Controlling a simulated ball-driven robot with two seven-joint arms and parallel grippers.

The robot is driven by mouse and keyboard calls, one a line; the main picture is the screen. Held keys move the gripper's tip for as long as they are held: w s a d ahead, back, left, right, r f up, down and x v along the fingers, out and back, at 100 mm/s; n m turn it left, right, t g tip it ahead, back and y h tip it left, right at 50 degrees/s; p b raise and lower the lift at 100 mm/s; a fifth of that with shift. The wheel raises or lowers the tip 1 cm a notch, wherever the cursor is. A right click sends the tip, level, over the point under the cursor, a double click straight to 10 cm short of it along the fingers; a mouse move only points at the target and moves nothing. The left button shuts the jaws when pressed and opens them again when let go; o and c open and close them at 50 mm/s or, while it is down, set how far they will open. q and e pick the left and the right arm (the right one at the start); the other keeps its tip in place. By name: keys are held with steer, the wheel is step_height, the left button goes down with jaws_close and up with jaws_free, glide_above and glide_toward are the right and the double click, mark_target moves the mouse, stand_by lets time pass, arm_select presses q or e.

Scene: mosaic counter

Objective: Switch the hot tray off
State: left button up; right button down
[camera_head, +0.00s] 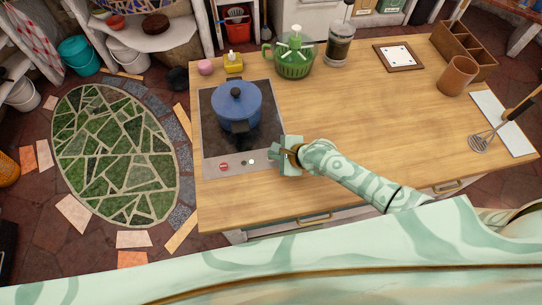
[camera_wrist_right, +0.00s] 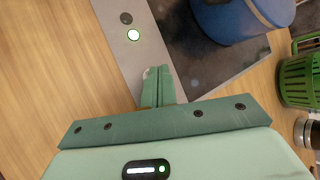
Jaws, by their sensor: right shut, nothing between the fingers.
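The hot tray (camera_head: 207,167) is a dark glass plate with a grey control strip along its front, set on the counter at left. A blue lidded pot (camera_head: 238,103) stands on it. The strip carries a red mark (camera_head: 224,167), a small dark knob (camera_head: 243,162) and a white round button (camera_head: 252,162). My left gripper is not in view.
A whisk (camera_head: 484,141) and wooden cup (camera_head: 457,76) are at right. The middle counter is clear.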

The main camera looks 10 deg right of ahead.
steer(key=shift+f, duration=0.2)
stand_by(0.5)
steer(key=shift+r, duration=0.1)
steer(key=shift+r+p, duration=0.55)
steer(key=shift+p, duration=0.25)
step_height(320, 180, up, 6)
steer(key=p, duration=0.7)
